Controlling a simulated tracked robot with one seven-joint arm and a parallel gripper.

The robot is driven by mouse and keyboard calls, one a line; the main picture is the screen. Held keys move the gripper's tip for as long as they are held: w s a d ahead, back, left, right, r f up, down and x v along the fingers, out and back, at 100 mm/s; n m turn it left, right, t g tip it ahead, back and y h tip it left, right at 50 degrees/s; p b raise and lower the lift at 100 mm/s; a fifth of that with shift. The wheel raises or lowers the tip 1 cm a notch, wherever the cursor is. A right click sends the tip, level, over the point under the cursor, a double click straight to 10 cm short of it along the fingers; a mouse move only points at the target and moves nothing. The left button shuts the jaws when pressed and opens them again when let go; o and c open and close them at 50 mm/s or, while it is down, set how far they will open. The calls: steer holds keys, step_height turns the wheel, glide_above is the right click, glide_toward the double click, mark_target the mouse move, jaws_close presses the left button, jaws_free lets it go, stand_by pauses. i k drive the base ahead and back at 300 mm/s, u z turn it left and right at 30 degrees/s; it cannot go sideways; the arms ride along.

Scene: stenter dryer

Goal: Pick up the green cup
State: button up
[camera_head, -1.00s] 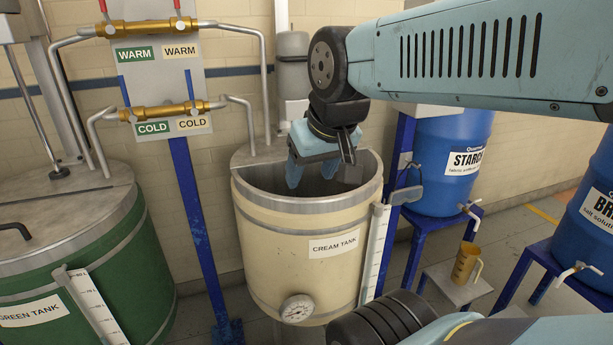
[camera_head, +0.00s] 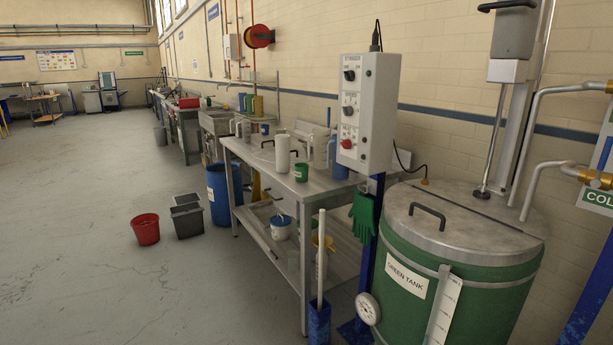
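A small green cup (camera_head: 301,172) stands upright on the near part of a grey metal workbench (camera_head: 262,170), close to its front edge. A white cylinder (camera_head: 282,153) stands just behind and to the left of it. My gripper and arm do not show in the current head view, so I cannot see whether the gripper is open or shut.
A grey control box (camera_head: 366,110) on a blue post and the green tank (camera_head: 455,280) stand right of the bench. Green gloves (camera_head: 362,216) hang on the post. A red bucket (camera_head: 145,229), a grey bin (camera_head: 187,219) and a blue barrel (camera_head: 219,193) stand on the floor. Open floor lies left.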

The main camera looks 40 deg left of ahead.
mark_target(301, 170)
steer(key=z, duration=0.85)
steer(key=i, duration=0.1)
steer(key=u, duration=2.55)
steer(key=k, duration=0.8)
steer(key=u, duration=0.2)
steer(key=i, duration=0.8)
steer(key=z, duration=0.1)
